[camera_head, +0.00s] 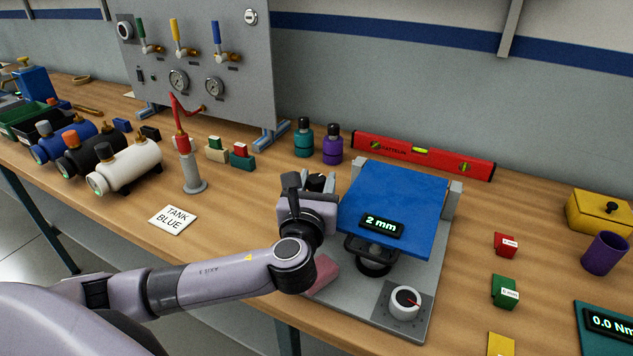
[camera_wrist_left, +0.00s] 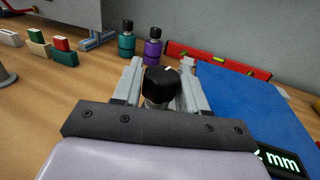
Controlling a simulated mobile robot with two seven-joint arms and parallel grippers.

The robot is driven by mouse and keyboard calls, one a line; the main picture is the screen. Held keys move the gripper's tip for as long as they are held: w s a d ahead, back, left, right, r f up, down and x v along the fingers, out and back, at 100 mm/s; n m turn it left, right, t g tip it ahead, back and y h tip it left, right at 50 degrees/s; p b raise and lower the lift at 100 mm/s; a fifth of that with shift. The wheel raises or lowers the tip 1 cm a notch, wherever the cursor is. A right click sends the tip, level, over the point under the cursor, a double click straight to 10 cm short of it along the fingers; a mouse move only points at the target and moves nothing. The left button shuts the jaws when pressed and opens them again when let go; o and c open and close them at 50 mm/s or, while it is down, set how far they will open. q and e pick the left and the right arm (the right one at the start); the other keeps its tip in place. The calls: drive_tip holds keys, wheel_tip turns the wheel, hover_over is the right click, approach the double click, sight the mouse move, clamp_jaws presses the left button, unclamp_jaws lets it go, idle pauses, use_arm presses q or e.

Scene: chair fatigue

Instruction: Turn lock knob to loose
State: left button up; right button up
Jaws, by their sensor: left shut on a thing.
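A black knob (camera_wrist_left: 160,84) with a white mark on its top edge sits between the fingers of my left gripper (camera_wrist_left: 160,72) in the left wrist view. The fingers are shut on it, one on each side. In the head view my left gripper (camera_head: 316,183) is beside the left edge of a blue plate (camera_head: 395,197) and largely hides the knob. The plate's display reads 2 mm. The plate is part of a fixture on a grey base (camera_head: 436,272). A white dial with a red pointer (camera_head: 405,301) is at the base's front right corner. My right gripper is not in view.
A red spirit level (camera_head: 424,155) lies behind the fixture. Teal (camera_head: 304,139) and purple (camera_head: 333,145) bottles stand behind my gripper. A gauge panel (camera_head: 205,65) is at the back left. Small red (camera_head: 505,244) and green (camera_head: 505,291) blocks sit to the right.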

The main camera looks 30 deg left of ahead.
sight(316, 189)
use_arm(q)
drive_tip(key=shift+y, duration=0.3)
drive_tip(key=o, duration=0.9)
drive_tip(key=shift+o, duration=0.2)
drive_tip(key=shift+b+v, duration=0.35)
drive_tip(key=shift+v, duration=3.2)
